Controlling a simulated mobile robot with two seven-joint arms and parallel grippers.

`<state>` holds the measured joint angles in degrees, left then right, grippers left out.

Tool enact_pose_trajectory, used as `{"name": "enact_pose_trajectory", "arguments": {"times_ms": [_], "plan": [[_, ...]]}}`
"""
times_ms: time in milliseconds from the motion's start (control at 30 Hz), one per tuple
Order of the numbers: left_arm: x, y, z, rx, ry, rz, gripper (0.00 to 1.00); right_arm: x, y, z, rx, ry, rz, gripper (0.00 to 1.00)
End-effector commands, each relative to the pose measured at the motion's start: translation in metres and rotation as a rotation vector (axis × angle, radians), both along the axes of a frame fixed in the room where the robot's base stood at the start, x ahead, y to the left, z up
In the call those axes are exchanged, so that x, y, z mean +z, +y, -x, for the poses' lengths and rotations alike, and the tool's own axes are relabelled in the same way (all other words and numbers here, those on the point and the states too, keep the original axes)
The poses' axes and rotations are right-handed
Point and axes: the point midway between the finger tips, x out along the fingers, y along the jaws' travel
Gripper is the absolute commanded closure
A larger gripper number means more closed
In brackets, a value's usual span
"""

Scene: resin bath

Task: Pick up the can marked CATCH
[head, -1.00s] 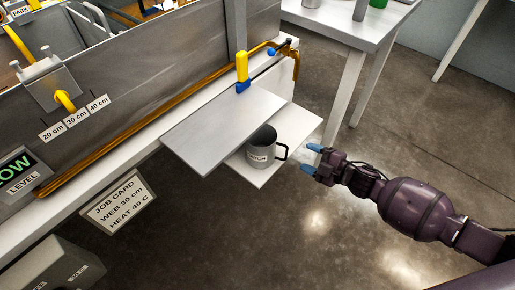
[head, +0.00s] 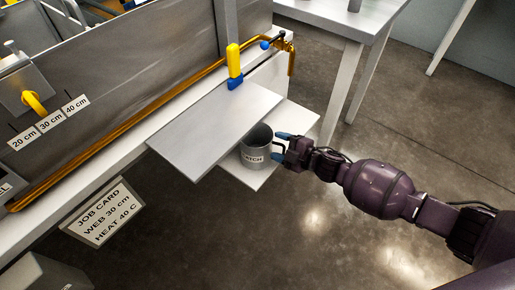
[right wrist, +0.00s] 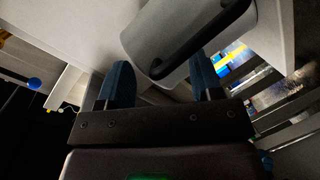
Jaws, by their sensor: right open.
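The grey can marked CATCH (head: 257,155) stands upright on a low white shelf (head: 246,177), partly beneath a grey plate (head: 215,125). My right gripper (head: 278,143) is open at the can's right side, over its handle, which it mostly hides in the head view. In the right wrist view the can (right wrist: 185,30) fills the top middle. Its dark handle (right wrist: 205,42) runs across the can, its lower end appearing between the open fingers of my right gripper (right wrist: 160,70). I cannot tell whether they touch. My left gripper is not in view.
A yellow-handled clamp (head: 234,66) stands at the plate's back edge, near a copper pipe (head: 130,118) along the bath wall. A job card (head: 100,213) hangs at the lower left. A white table (head: 345,25) stands behind. The floor at the right is clear.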

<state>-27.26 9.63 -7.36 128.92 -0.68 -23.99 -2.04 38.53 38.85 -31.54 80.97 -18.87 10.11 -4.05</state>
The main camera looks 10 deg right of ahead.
Motion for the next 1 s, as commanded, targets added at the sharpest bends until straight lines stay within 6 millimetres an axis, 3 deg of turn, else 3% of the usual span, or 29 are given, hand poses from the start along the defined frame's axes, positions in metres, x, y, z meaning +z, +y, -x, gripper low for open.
{"name": "enact_pose_trajectory", "arguments": {"times_ms": [333,733,1000], "plan": [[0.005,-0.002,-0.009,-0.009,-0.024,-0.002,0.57,0.001,0.005,-0.006,0.000,-0.003,0.000,0.40],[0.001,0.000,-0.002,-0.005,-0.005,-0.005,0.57,-0.002,0.004,-0.005,0.000,0.001,0.003,1.00],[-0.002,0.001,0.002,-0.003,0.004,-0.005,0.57,-0.006,0.004,-0.003,-0.001,0.007,0.005,1.00]]}}
